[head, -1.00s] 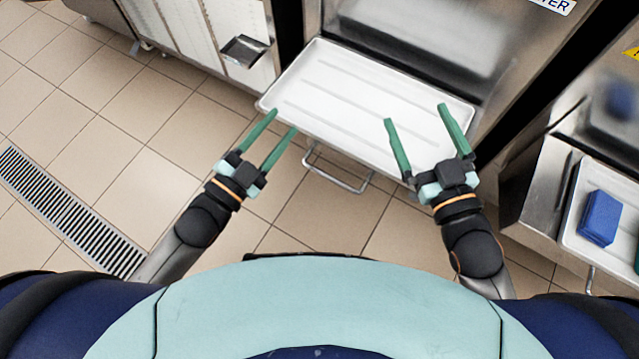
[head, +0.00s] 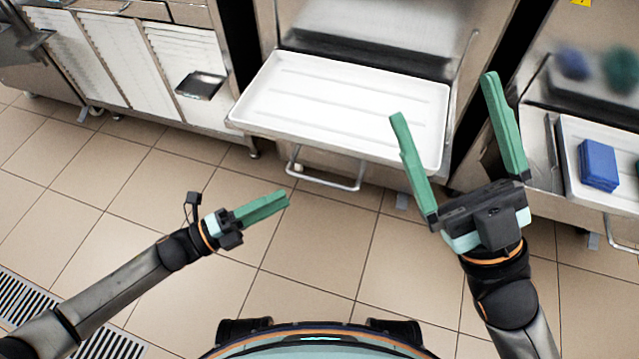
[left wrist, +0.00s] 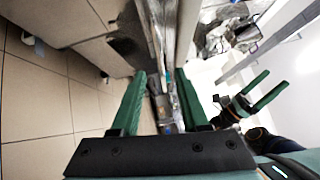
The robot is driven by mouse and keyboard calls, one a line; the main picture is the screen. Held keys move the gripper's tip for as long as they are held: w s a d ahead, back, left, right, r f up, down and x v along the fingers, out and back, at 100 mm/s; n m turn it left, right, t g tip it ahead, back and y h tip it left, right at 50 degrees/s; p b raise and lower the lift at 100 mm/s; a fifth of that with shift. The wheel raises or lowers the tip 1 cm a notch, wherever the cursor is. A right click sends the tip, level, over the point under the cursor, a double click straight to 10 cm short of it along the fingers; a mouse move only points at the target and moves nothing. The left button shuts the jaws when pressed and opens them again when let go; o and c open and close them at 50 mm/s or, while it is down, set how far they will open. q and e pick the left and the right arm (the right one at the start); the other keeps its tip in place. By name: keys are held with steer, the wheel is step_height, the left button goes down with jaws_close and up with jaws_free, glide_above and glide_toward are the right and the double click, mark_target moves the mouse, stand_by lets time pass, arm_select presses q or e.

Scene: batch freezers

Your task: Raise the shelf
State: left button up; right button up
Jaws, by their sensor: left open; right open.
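The shelf (head: 345,100) is a white tray-like ledge with shallow grooves, jutting out level from the front of a steel machine in the head view. A metal bar handle (head: 328,184) hangs below its front edge. My left gripper (head: 283,199) is open and empty, in front of and below the shelf's left part, apart from it. My right gripper (head: 442,95) is open and empty at the shelf's right end; one finger overlaps the shelf's right edge in the picture, and I cannot tell if it touches. In the left wrist view the left fingers (left wrist: 160,88) stand apart with nothing between them.
A second machine's tray (head: 625,190) at the right holds a blue block (head: 598,165). A steel cabinet with white panels (head: 120,60) stands at the back left. The tiled floor (head: 130,190) is open in front, with a drain grate (head: 105,345) at lower left.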

mark_target(318, 180)
arm_select(q)
steer(key=b+x, duration=0.1)
steer(key=x, duration=0.8)
steer(key=shift+w+d+r+b, duration=0.1)
steer(key=shift+d+b, duration=0.15)
steer(key=shift+b, duration=0.1)
steer(key=shift+c, duration=0.2)
jaws_close()
stand_by(0.6)
